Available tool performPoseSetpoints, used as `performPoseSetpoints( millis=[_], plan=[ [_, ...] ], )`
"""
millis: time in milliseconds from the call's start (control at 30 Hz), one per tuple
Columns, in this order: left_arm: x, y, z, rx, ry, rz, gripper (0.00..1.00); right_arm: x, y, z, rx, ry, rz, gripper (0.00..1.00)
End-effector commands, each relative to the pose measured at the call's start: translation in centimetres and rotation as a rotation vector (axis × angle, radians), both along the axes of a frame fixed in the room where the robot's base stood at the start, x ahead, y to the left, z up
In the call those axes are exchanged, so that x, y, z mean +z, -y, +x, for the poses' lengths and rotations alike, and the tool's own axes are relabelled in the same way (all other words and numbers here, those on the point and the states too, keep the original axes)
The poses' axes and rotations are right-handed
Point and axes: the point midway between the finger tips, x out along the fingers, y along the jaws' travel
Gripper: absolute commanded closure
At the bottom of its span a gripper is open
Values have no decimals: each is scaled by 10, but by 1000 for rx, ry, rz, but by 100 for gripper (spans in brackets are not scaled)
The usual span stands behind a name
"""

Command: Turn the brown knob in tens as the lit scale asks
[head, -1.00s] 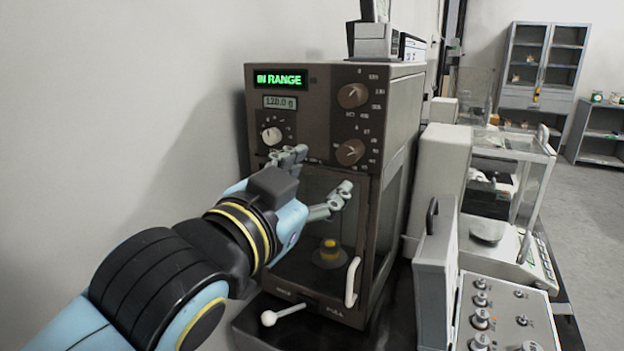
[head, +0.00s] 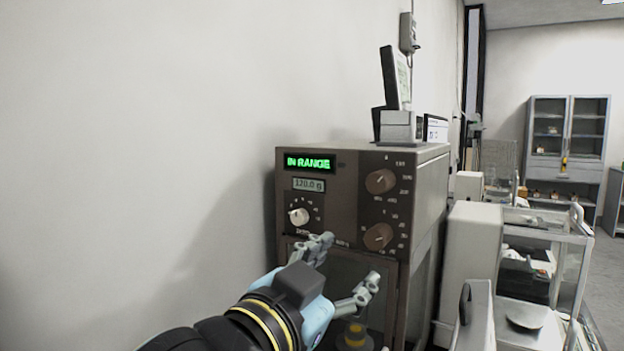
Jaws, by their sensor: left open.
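The brown scale (head: 345,172) stands against the wall, its green display (head: 309,163) lit with "IN RANGE". A small readout (head: 308,184) below it shows 120.0 g. Two brown knobs sit on the right of its panel, an upper one (head: 380,181) and a lower one (head: 377,236). A white knob (head: 299,216) sits at the left of the panel. My left gripper (head: 343,268) is open and empty in front of the chamber window, below the knobs and apart from them. A yellow weight (head: 354,333) shows inside the chamber, partly hidden. My right gripper is out of view.
A device with an upright panel (head: 396,78) stands on top of the scale. To the right are a pale balance with a glass case (head: 545,262) and a grey box (head: 474,318). A grey cabinet (head: 566,140) stands farther back. The wall at left is bare.

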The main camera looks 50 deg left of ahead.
Motion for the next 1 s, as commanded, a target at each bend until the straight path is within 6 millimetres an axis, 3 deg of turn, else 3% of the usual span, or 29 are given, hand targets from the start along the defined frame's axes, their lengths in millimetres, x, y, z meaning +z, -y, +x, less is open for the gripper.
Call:
performPoseSetpoints(
  millis=[900, 1000],
  plan=[
    [0, 0, 0, 0, 0, 0, 45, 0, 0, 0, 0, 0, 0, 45],
    [-7, 1, 2, -3, -11, -3, 45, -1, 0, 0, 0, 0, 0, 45]
  ],
)
